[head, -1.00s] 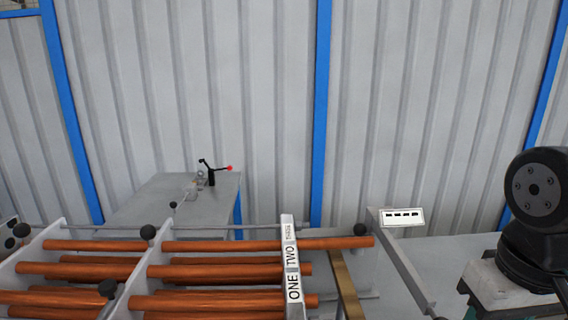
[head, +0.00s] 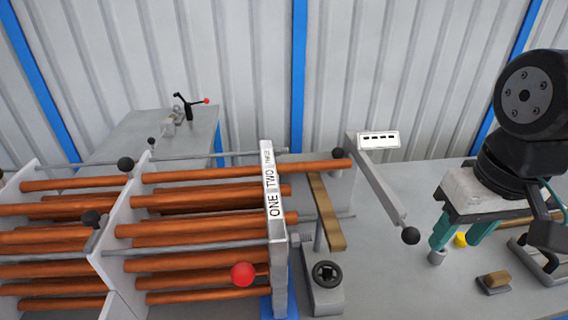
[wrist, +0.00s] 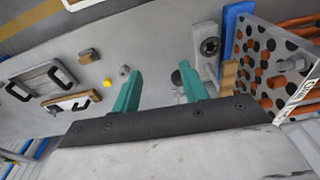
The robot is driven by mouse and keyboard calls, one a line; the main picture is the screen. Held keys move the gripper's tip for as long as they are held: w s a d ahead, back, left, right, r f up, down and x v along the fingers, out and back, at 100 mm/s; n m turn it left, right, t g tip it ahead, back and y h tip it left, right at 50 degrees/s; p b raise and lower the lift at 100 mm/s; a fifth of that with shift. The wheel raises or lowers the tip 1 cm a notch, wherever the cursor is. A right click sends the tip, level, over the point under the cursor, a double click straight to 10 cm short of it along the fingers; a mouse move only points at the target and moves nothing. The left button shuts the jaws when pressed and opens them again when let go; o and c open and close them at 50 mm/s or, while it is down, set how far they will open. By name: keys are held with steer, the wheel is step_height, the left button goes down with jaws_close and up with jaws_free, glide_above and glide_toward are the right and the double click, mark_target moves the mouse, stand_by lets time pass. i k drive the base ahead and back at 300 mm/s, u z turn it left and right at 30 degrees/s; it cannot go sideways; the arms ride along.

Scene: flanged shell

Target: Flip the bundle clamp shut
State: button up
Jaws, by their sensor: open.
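I cannot tell for certain which part is the bundle clamp. A grey bar (head: 380,185) with a black ball knob (head: 410,235) slants from beside a white label plate (head: 378,140) toward me, right of the bundle of copper tubes (head: 200,270). A red ball knob (head: 243,274) shows in front of the tubes. My gripper (head: 462,240) points down over the bench to the right of the grey bar. Its teal fingers are apart and empty, also in the wrist view (wrist: 160,80).
An upright plate marked ONE TWO THREE (head: 276,220) stands at the tubes' right end. A block with a black hand knob (head: 327,274) and a brown strip (head: 325,212) are near it. A small grey-brown block (head: 494,283) and black-handled parts (wrist: 35,82) lie on the bench.

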mark_target(243, 272)
steer(key=k, duration=1)
steer(key=z, duration=1.3)
steer(key=i, duration=0.7)
steer(key=u, duration=1.5)
